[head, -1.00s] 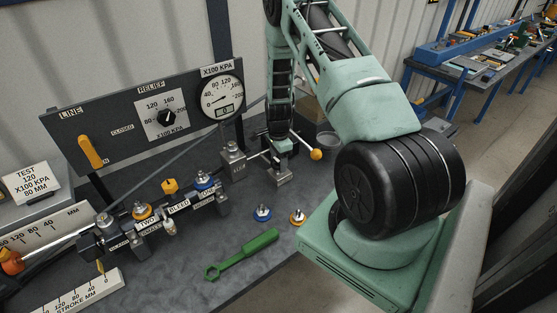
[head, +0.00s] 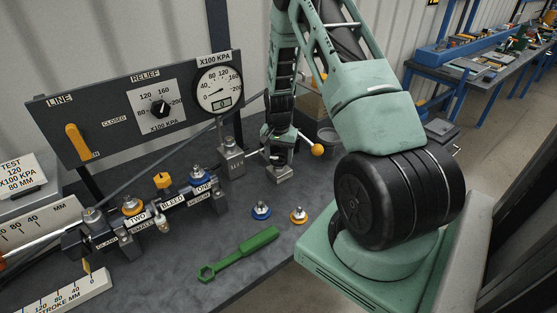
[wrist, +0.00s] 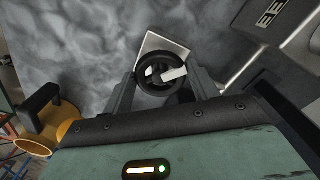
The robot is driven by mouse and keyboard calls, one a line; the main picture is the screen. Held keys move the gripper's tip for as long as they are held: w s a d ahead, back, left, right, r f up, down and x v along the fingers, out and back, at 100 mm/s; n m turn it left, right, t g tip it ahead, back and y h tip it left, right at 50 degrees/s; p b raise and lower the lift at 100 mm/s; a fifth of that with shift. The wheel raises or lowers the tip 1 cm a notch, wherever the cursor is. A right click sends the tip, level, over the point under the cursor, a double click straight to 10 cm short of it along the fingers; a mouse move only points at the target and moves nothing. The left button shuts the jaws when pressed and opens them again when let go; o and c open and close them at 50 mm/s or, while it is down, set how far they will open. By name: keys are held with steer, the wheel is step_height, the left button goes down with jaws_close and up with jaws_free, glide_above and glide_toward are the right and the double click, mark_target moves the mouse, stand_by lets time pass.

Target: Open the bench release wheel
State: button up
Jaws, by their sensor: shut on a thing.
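The bench release wheel (wrist: 163,76) is a small black handwheel with a pale hub or spoke, above a square grey block, in the middle of the wrist view. My gripper (wrist: 165,84) has one finger on each side of the wheel's rim and is shut on it. In the head view my gripper (head: 279,158) points down at the grey block (head: 280,173) on the bench. There its fingers hide most of the wheel. I cannot tell how far the wheel is turned.
An orange ball knob (head: 317,150) is close right of my gripper. The coupler manifold (head: 158,212) and gauge panel (head: 130,115) stand to the left. The bench between has free room.

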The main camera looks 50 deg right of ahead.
steer(key=n+b, duration=0.1)
steer(key=n, duration=0.2)
steer(key=shift+n, duration=0.3)
steer(key=n+b, duration=0.1)
steer(key=n, duration=0.2)
steer(key=shift+d+n, duration=0.1)
steer(key=shift+n, duration=0.2)
steer(key=n, duration=0.3)
steer(key=shift+n+b, duration=0.4)
steer(key=n, duration=0.3)
steer(key=shift+s+d+r+n, duration=0.1)
steer(key=shift+n, duration=0.2)
steer(key=n+p, duration=0.1)
steer(key=n, duration=0.5)
steer(key=shift+d+p, duration=0.1)
steer(key=shift+p, duration=0.3)
steer(key=n+p, duration=0.2)
steer(key=n, duration=0.3)
steer(key=shift+n, duration=0.3)
steer(key=shift+d, duration=0.1)
steer(key=o, duration=1)
